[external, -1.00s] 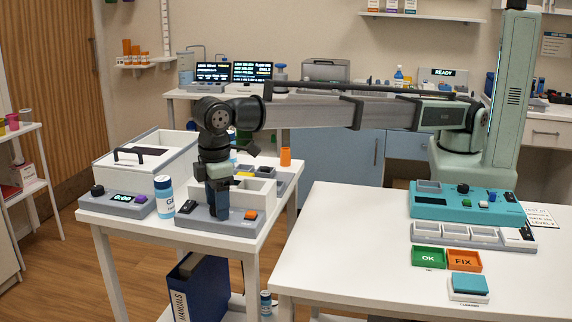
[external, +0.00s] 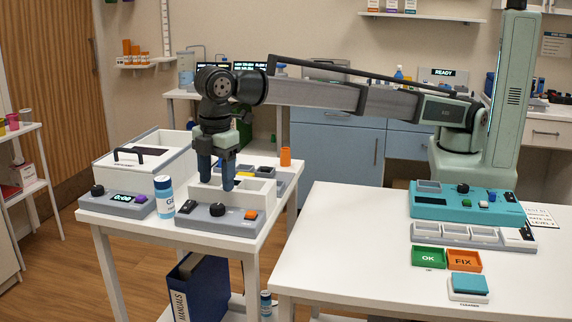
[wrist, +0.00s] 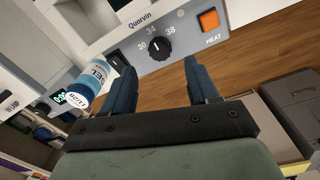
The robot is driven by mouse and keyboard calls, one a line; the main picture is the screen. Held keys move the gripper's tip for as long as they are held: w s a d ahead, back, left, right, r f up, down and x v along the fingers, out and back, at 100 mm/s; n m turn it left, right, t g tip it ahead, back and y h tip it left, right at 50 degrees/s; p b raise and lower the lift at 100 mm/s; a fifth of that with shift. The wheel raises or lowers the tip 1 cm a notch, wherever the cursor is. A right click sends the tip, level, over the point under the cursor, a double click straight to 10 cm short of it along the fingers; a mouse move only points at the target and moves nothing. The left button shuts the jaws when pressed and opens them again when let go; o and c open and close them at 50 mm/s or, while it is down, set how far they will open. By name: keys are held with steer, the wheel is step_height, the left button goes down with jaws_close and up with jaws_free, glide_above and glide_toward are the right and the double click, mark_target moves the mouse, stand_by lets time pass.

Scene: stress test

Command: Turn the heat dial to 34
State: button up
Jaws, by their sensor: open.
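The heat dial (external: 217,209) is a black knob on the front of a grey unit (external: 235,226) on the left table. In the wrist view the dial (wrist: 160,48) sits among the labels 30, 34 and 38, with HEAT printed at right. In the wrist view the gripper (wrist: 163,82) shows both fingers clear of the dial.
An orange button (external: 251,215) is beside the dial. A blue-and-white bottle (external: 164,197) stands close left of the unit. Another grey box with a display (external: 118,202) and a white lidded container (external: 146,157) are further left. The right-hand table (external: 350,235) has clear room.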

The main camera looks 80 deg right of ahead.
mark_target(218, 205)
step_height(218, 205, up, 7)
steer(key=w+d+f+t, duration=0.1)
steer(key=w+d, duration=0.4)
steer(key=w, duration=0.2)
steer(key=w+d+f+t+y, duration=0.1)
steer(key=w+d+t, duration=0.1)
steer(key=w+d, duration=0.4)
steer(key=w+d+f+t, duration=0.1)
steer(key=w+d+t, duration=0.1)
steer(key=w+d, duration=0.3)
steer(key=shift+w+d+y, duration=0.15)
steer(key=shift+w+y, duration=0.25)
steer(key=shift+w, duration=1.75)
steer(key=shift+w+d+t, duration=0.4)
steer(key=shift+w+d, duration=0.2)
steer(key=shift+w, duration=0.05)
